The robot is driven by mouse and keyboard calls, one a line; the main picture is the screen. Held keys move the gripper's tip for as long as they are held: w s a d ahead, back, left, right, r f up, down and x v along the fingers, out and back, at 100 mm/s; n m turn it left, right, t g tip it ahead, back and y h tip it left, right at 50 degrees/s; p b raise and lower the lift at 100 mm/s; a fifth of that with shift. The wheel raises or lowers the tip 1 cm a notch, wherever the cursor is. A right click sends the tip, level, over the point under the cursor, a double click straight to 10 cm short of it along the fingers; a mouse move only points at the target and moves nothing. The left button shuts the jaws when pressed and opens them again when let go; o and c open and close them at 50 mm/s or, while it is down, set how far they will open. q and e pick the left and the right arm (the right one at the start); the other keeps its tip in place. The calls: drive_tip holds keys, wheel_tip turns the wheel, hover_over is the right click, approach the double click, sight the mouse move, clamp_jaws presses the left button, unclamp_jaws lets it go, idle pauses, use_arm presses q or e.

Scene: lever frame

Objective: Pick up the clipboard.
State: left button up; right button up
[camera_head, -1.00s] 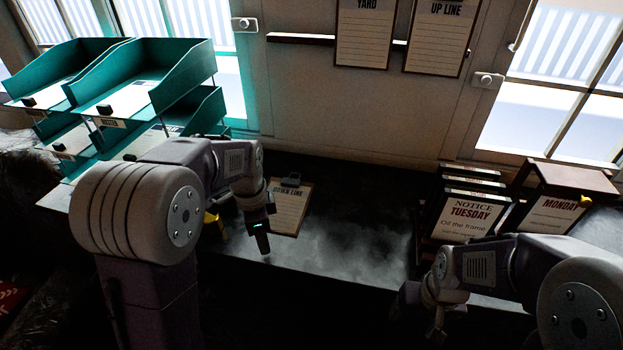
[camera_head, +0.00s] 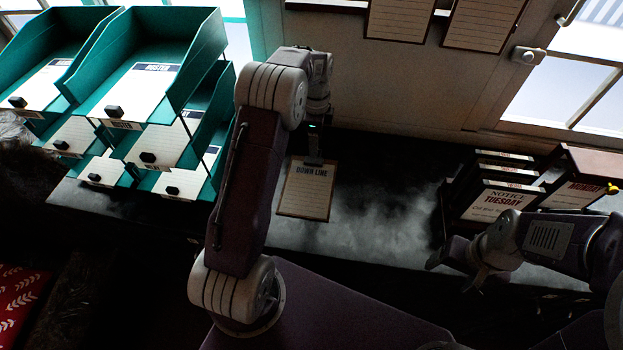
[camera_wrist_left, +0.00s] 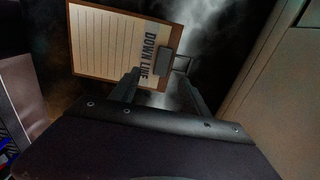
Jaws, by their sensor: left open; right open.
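The clipboard (camera_head: 305,192) labelled "DOWN LINE" lies on the dark counter, its clip end towards the wall. In the left wrist view the clipboard (camera_wrist_left: 112,45) shows its lined sheet and dark clip. My left gripper (camera_head: 314,152) is at the clip end, reaching down from the wall side. In the left wrist view the open fingers of the left gripper (camera_wrist_left: 160,85) point at the clip, one finger overlapping the board's edge in the picture. I cannot tell whether they touch it. My right gripper (camera_head: 455,262) is at the counter's front right, dark and partly shadowed.
Teal letter trays (camera_head: 150,85) stand at the left. A rack of notice cards (camera_head: 495,200) stands at the right, beside the right arm. Two more clipboards (camera_head: 400,18) hang on the wall. The hazy counter (camera_head: 380,220) right of the clipboard is clear.

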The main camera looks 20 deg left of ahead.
sight(314, 160)
use_arm(q)
drive_tip(key=f, duration=0.2)
drive_tip(key=shift+w+a+f+p, duration=0.2)
drive_tip(key=shift+a+f+p, duration=0.1)
drive_tip(key=shift+a+p, duration=0.1)
drive_tip(key=shift+w+f, duration=0.1)
drive_tip(key=shift+f, duration=0.25)
drive_tip(key=f+p, duration=0.3)
drive_tip(key=f, duration=0.1)
drive_tip(key=shift+s+d, duration=0.15)
drive_tip(key=shift+s, duration=0.1)
drive_tip(key=shift+w+f, duration=0.1)
drive_tip(key=shift+f, duration=0.2)
drive_tip(key=shift+w+a+f, duration=0.1)
drive_tip(key=shift+a+f, duration=0.05)
drive_tip(key=shift+a, duration=0.05)
drive_tip(key=shift+d, duration=0.1)
clamp_jaws()
use_arm(e)
drive_tip(key=r, duration=0.4)
drive_tip(key=shift+w+a+r, duration=0.1)
drive_tip(key=shift+w+a, duration=0.05)
drive_tip(key=shift+a, duration=0.1)
